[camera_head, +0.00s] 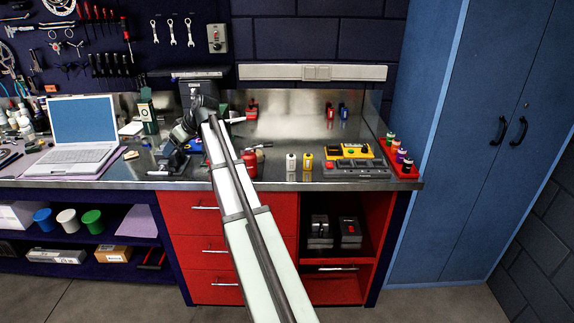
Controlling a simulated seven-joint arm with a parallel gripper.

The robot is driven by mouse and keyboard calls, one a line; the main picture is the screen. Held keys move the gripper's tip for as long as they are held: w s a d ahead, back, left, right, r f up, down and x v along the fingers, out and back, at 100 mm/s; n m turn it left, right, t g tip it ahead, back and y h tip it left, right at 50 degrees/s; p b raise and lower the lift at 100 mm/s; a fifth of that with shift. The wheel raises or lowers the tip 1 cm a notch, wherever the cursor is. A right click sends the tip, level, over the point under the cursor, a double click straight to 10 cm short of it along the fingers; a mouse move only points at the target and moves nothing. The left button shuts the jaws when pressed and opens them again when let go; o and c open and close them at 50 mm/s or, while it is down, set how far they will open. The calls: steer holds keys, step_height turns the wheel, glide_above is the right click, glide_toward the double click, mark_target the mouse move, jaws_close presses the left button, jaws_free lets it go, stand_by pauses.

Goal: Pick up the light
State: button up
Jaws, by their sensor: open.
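I cannot tell for sure which small item on the bench is the light. A small white item (291,163) and a small yellow item (307,163) stand upright side by side near the bench's front edge, right of my arm. Small red (330,111) and blue (343,111) items stand farther back, and a red item (252,111) is at the back left. My gripper (171,160) is low over the bench, left of my arm and of all these items. It is small and dark in the picture. It is open, and I see nothing held in it.
A laptop (82,134) is open at the left. A red canister (250,164) stands just right of my arm. A yellow device (350,151) and a red tray (403,171) with several bottles are at the right.

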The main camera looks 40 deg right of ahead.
steer(key=s+d+r+m+g+h, duration=0.1)
steer(key=s+d, duration=0.5)
steer(key=d, duration=0.4)
steer(key=s+d+r+m+h, duration=0.1)
steer(key=s+d+r, duration=0.1)
steer(key=s+d, duration=0.55)
steer(key=m+g+h, duration=0.1)
steer(key=g+h, duration=0.1)
glide_toward(292, 155)
steer(key=x, duration=0.5)
steer(key=shift+w+f, duration=0.1)
steer(key=shift+w, duration=0.25)
steer(key=shift+s+x, duration=0.15)
steer(key=shift+x, duration=1.2)
steer(key=shift+s+x, duration=0.15)
steer(key=shift+x, duration=1.2)
steer(key=shift+f, duration=0.1)
steer(key=shift+c, duration=0.4)
steer(key=c, duration=1.1)
